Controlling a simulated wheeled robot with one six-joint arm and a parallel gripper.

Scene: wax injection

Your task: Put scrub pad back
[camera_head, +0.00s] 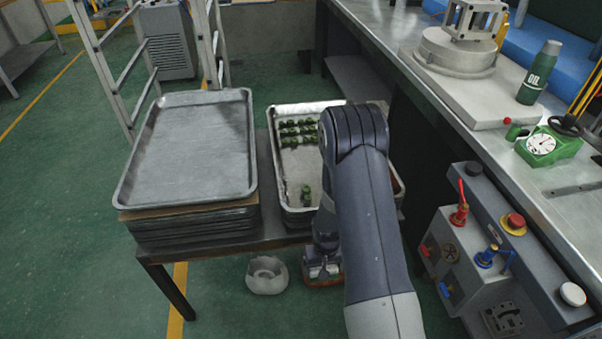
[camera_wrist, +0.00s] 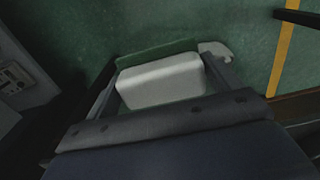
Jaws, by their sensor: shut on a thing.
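The scrub pad (camera_wrist: 160,82), a pale block with a green edge on its far side, sits between the two fingers of my gripper (camera_wrist: 162,66) in the wrist view. My gripper is shut on it. In the head view my gripper (camera_head: 323,268) hangs low past the front edge of the table, above the green floor, to the right of a pale round bowl-like thing (camera_head: 266,275). A reddish-orange edge (camera_head: 322,282) shows just under the gripper; I cannot tell what it belongs to. My arm hides part of this area.
A stack of metal trays (camera_head: 190,150) stands on a low table (camera_head: 163,258). Beside it is a tray (camera_head: 288,178) with several dark green pieces. A workbench with a control panel (camera_head: 490,250) stands at the right. The floor at the lower left is free.

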